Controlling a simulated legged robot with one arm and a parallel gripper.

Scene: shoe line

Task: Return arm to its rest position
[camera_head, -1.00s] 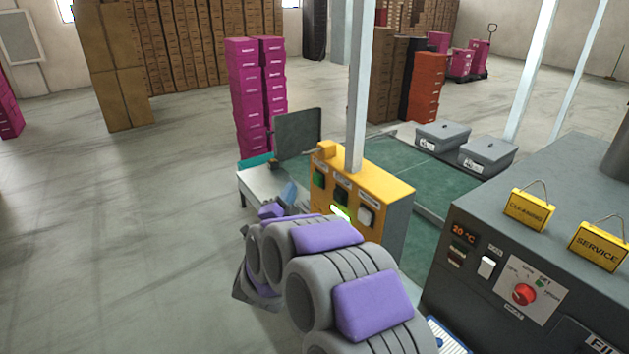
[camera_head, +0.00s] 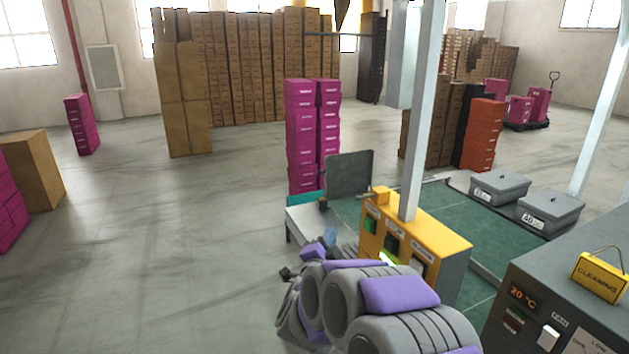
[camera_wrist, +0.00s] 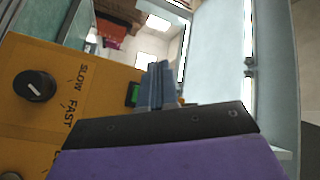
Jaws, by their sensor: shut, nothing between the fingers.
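My gripper (camera_wrist: 160,85) shows in the wrist view as grey-blue fingers beyond a dark plate and a purple wrist cover. The fingers are together with nothing between them. In the head view my grey and purple arm is folded in the lower middle and hides much of the wrist. The yellow control box (camera_head: 448,243) stands just beyond my arm. In the wrist view the yellow box (camera_wrist: 55,100) is close on the left, with a black SLOW/FAST dial (camera_wrist: 35,86) and a green button (camera_wrist: 133,94).
A dark machine (camera_head: 548,325) with a CLEANING sign is at the lower right. A green-topped table (camera_head: 480,225) holds two grey lidded boxes at its far side. A pale post (camera_head: 421,115) rises by the yellow box. Pink box stacks (camera_head: 302,135) stand behind. The floor at left is open.

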